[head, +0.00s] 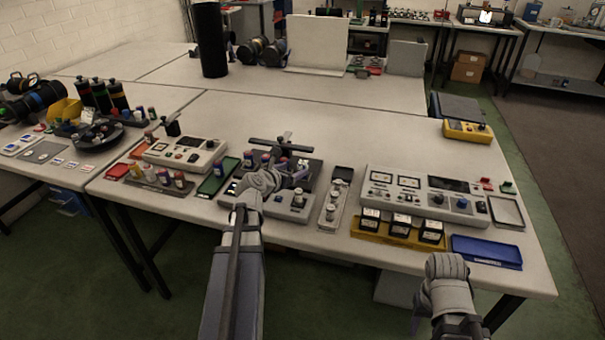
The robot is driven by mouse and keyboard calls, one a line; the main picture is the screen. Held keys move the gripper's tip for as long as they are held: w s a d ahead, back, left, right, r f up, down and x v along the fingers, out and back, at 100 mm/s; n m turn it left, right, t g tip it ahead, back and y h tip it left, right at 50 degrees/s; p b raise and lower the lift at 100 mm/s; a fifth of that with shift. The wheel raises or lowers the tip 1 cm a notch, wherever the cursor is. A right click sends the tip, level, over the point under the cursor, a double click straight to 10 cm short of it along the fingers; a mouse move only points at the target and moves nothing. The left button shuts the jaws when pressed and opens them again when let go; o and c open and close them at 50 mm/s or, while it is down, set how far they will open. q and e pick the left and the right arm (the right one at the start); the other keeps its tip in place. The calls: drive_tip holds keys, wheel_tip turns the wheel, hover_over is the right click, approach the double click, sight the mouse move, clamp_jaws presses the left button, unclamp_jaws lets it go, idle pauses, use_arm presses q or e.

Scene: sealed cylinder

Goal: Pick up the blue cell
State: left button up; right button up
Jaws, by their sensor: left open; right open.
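Several small capped cells stand in a row on a dark stand (312,176) at the middle of the table. One cell (248,160) there looks dark blue-purple with a reddish top; I cannot tell for sure which cell is the blue one. More small cells (179,181) stand in a rack to the left, some yellow, some dark. My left gripper (283,160) is over the dark stand, open, close among the cells. It and its wrist hide part of the row, and I cannot tell whether it touches any cell. My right gripper (449,290) is open, off the front right edge of the table.
A meter console (428,190) and a yellow tray (372,238) with black blocks are at the right. A blue tray (487,252) lies at the front edge. A smaller console (187,154) and a green tray (212,180) are left of the stand.

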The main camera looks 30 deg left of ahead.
sight(300, 168)
use_arm(q)
drive_tip(key=shift+b+x, duration=0.5)
drive_tip(key=shift+x, duration=0.85)
drive_tip(key=shift+f+b+x, duration=0.2)
drive_tip(key=shift+b+x, duration=0.45)
drive_tip(key=shift+x, duration=0.65)
drive_tip(key=shift+f+b+x, duration=0.15)
drive_tip(key=shift+b+x, duration=0.5)
drive_tip(key=shift+x, duration=0.7)
drive_tip(key=shift+s+d+r, duration=0.1)
drive_tip(key=shift+s, duration=0.15)
clamp_jaws()
